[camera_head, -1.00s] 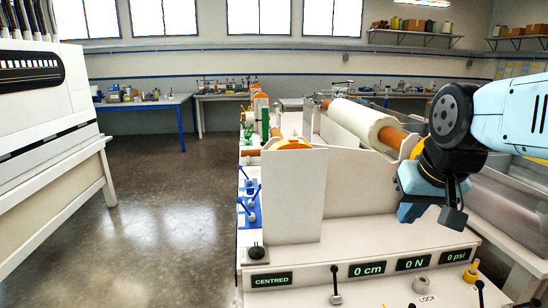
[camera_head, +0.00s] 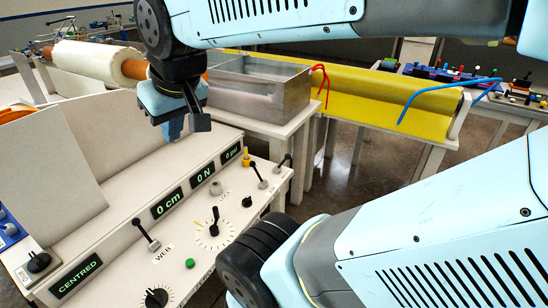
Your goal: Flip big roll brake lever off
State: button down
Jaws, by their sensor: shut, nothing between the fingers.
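The big roll (camera_head: 92,62), white on an orange core, lies at the upper left behind the console. Several black-knobbed levers stand on the sloped white console: one near the WEB label (camera_head: 147,236), and two at the far right end, one (camera_head: 259,176) beside the other (camera_head: 283,161). I cannot read which one is the big roll brake lever. My gripper (camera_head: 187,127) is shut and empty. It hangs in front of the roll, over the console's back ledge, and appears apart from all levers.
Console displays read CENTRED (camera_head: 77,275), 0 cm (camera_head: 167,203), 0 N and 0 psi. A black dial (camera_head: 214,229), green button (camera_head: 190,263) and yellow knob (camera_head: 246,157) sit among the levers. A metal tank (camera_head: 260,90) and yellow roll (camera_head: 350,95) stand behind. My arm covers the lower right.

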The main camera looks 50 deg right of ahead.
aim_at(288, 156)
jog(key=z, duration=1.55)
jog(key=k, duration=0.9)
jog(key=i, duration=0.95)
jog(key=u, duration=0.1)
